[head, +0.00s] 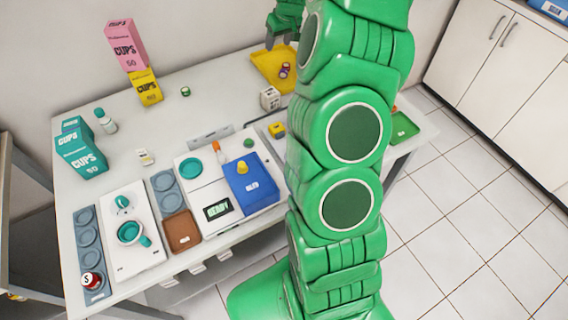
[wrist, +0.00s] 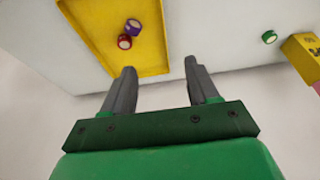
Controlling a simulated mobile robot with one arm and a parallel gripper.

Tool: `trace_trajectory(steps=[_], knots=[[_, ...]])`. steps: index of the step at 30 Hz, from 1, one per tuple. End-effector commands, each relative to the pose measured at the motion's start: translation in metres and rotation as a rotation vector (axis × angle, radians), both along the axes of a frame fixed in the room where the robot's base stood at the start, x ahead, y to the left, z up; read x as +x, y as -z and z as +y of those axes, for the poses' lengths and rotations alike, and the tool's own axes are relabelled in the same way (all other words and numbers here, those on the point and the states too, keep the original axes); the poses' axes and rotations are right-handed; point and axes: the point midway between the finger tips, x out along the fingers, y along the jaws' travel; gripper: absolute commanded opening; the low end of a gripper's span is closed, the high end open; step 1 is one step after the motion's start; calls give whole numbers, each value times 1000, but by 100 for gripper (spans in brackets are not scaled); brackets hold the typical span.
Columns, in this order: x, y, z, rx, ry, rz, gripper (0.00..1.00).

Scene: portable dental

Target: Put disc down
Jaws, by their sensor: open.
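A yellow tray (head: 264,60) lies at the far end of the table, partly hidden by my arm in the head view. A purple disc (wrist: 133,26) and a red disc (wrist: 124,42) lie close together inside the tray (wrist: 85,22). In the head view, the purple disc (head: 287,66) and the red disc (head: 283,74) also show. My gripper (wrist: 160,68) is open with nothing between its fingers. It is at the tray's far edge in the head view (head: 279,41). A green disc (wrist: 269,37) lies on the table outside the tray.
Yellow and pink cup boxes (head: 146,87) stand at the back wall. A white cube (head: 270,98) stands near the tray. Bare table lies between the green disc and the tray.

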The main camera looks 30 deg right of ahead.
Motion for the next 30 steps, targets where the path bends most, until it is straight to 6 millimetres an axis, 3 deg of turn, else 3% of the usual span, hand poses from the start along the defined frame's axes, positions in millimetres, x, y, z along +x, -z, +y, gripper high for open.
trace_trajectory(steps=[6,15,24,30], knots=[[-37,-35,67,32,-47,48,59],[-103,-70,142,55,-91,126,59],[-184,-93,198,51,-110,213,59],[-242,-102,225,40,-111,274,59]])
